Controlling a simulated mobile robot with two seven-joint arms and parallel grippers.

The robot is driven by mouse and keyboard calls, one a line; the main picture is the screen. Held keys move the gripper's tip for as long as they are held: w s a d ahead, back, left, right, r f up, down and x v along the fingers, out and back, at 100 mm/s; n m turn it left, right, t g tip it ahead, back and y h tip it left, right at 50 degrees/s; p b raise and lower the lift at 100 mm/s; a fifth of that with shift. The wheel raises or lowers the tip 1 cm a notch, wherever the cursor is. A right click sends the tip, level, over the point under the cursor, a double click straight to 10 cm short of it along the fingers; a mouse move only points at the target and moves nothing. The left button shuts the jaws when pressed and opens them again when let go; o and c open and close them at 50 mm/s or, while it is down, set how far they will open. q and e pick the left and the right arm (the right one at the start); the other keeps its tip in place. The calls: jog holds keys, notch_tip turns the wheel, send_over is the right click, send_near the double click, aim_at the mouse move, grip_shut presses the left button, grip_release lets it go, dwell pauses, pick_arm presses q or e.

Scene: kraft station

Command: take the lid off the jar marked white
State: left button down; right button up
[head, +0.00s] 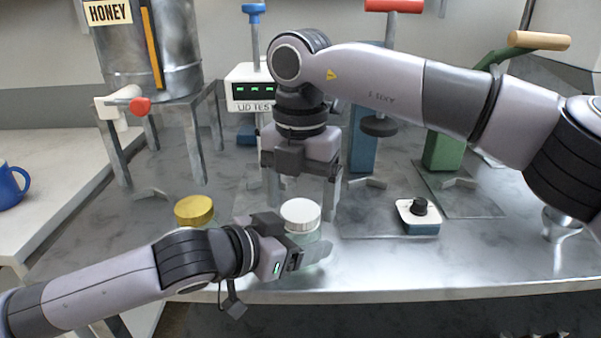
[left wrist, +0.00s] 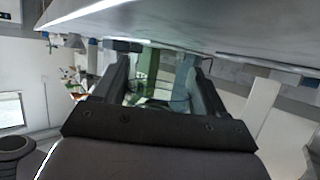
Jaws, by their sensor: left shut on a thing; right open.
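A clear glass jar (head: 306,243) with a white lid (head: 300,212) stands upright at the front of the metal bench. No marking on it is legible to me. My left gripper (head: 310,255) comes in low from the left and is shut on the jar's body, below the lid. In the left wrist view, see-through glass shows between the fingers of my left gripper (left wrist: 160,72). My right gripper (head: 302,190) points down just above and behind the white lid. It is open, one finger to each side, and empty; whether it touches the lid is unclear.
A second jar with a gold lid (head: 194,210) stands left, partly behind my left arm. A lid tester (head: 249,92), a honey tank (head: 150,50) on a stand, a green press (head: 445,150) and a small device with a black knob (head: 418,215) surround the work area. The bench's front edge is close.

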jog(key=shift+f, duration=0.5)
jog(key=c, duration=1.1)
jog(key=shift+o, duration=0.2)
jog(key=shift+n, duration=1.8)
jog(key=o, duration=1.2)
jog(key=shift+c, duration=0.2)
jog(key=shift+a+r, duration=0.1)
jog(key=shift+r, duration=0.05)
